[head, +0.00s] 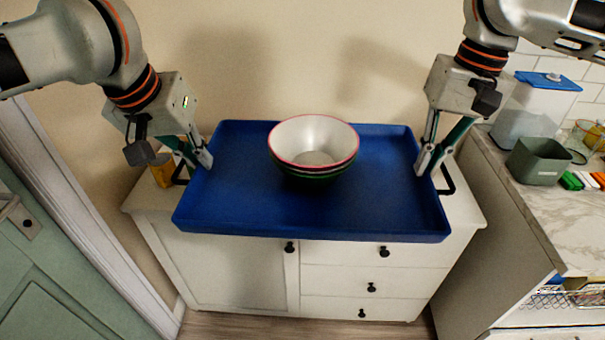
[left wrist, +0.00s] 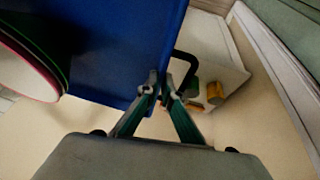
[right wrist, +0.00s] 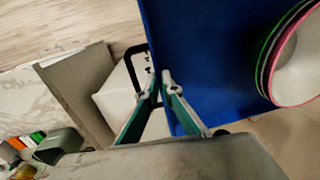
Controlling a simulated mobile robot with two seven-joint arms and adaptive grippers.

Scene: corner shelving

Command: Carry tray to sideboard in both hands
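The blue tray (head: 235,205) is level over the white sideboard (head: 225,265), with its front edge reaching past the sideboard's front. I cannot tell whether it touches the top. A stack of nested bowls (head: 313,145), white inside with a pink rim, stands upright on the tray. My left gripper (head: 198,160) is shut on the tray's left wall by the black handle (left wrist: 185,62). My right gripper (head: 428,162) is shut on the right wall by the other handle (head: 447,180). Both wrist views show fingertips on either side of the wall.
A yellow item (head: 162,170) stands on the sideboard's left end, close to the tray. A green door (head: 45,260) is at left. On the right, a marble counter (head: 520,185) holds a green-grey container (head: 537,162) and a blue-lidded box (head: 535,110).

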